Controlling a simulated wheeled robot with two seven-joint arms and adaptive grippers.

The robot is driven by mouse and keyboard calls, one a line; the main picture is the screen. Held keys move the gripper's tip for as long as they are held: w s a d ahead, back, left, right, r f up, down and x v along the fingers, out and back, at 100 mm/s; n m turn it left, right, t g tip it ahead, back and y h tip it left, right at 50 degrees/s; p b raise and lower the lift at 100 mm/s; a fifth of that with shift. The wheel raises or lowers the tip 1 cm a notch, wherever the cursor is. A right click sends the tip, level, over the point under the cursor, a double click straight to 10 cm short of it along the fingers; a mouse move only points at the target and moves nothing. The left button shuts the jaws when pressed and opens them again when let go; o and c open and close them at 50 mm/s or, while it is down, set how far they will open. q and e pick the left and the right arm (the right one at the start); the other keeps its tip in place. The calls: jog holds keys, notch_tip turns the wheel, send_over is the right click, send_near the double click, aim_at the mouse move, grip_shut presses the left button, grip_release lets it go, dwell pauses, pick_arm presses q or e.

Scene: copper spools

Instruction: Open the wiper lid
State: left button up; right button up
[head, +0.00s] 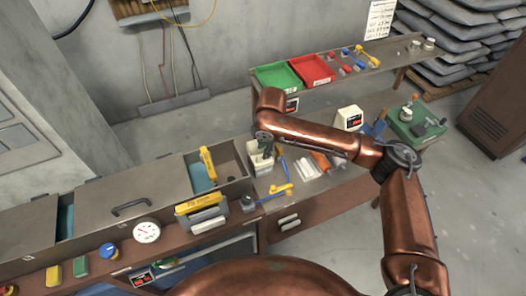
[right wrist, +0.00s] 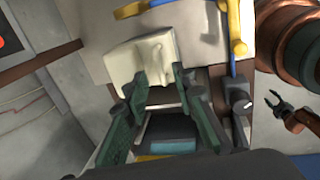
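A cream-white box (head: 262,164), which looks like the wiper box, stands on the bench beside the open compartment. Its pale top with a raised part (right wrist: 150,55) shows in the right wrist view; I cannot tell the lid's exact state. My right gripper (head: 264,144) comes down over this box in the head view and hides part of its top. In the right wrist view its two dark green fingers (right wrist: 160,80) are apart, with tips at the box's near side, and nothing is clearly held. My left gripper (right wrist: 280,104) shows small at the right wrist view's edge, jaws apart and empty.
Yellow and blue tools (head: 280,188) lie right of the box. An open compartment (head: 233,163) and a yellow-topped grey block (head: 202,212) are at its left. Behind stand green (head: 277,76) and red (head: 312,69) trays. A gauge (head: 146,231) sits on the front ledge.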

aim_at(260, 153)
jog(key=shift+w+f, duration=0.2)
jog(key=shift+f, duration=0.95)
jog(key=shift+a, duration=0.1)
jog(key=shift+c, duration=0.5)
grip_shut()
